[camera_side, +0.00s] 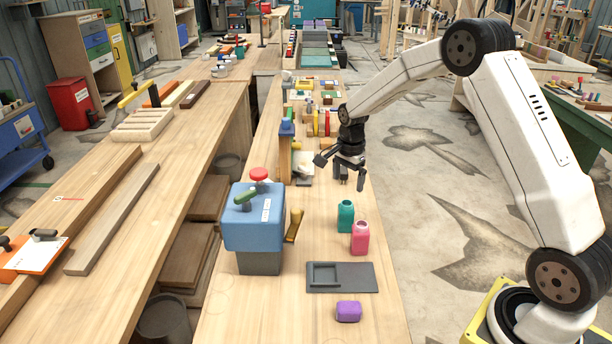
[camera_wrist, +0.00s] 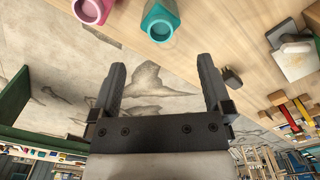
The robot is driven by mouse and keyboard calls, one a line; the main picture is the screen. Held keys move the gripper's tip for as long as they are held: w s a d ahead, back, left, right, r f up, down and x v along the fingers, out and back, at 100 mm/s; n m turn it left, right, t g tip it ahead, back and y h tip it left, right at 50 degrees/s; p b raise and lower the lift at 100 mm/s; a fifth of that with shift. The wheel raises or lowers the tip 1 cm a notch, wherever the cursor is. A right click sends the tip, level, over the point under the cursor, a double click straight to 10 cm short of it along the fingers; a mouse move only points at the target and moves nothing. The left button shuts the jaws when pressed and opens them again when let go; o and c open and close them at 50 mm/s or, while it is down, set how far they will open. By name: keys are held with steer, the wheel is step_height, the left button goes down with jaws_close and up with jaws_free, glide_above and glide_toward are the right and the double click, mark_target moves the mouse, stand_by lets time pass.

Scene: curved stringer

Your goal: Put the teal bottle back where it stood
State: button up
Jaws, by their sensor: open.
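The teal bottle (camera_side: 345,216) stands upright on the wooden bench, just behind and left of a pink bottle (camera_side: 360,238). My gripper (camera_side: 349,184) is open and empty above the bench, farther back than both bottles and apart from them. In the wrist view my gripper's two fingers (camera_wrist: 160,85) are spread with nothing between them. The teal bottle (camera_wrist: 160,22) shows there at the top edge, partly cut off, with the pink bottle (camera_wrist: 92,10) to its left.
A dark grey plate (camera_side: 355,277) with a square recess lies empty in front of the bottles. A purple block (camera_side: 348,311) sits nearer the front. A blue box (camera_side: 252,218) with a red knob stands at left. Tools crowd the bench farther back.

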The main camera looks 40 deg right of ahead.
steer(key=shift+r, duration=0.45)
stand_by(0.3)
steer(key=shift+s+a+r+n, duration=0.2)
steer(key=shift+s+a+n, duration=0.05)
steer(key=shift+a+n, duration=0.2)
steer(key=s+a+r+n+t, duration=0.1)
steer(key=s+a+n, duration=0.5)
steer(key=s+n, duration=0.2)
steer(key=s+a+r+n+t, duration=0.1)
steer(key=s+a+n, duration=0.6)
steer(key=s+n, duration=0.2)
steer(key=shift+s+a+t, duration=0.3)
steer(key=shift+s, duration=1.1)
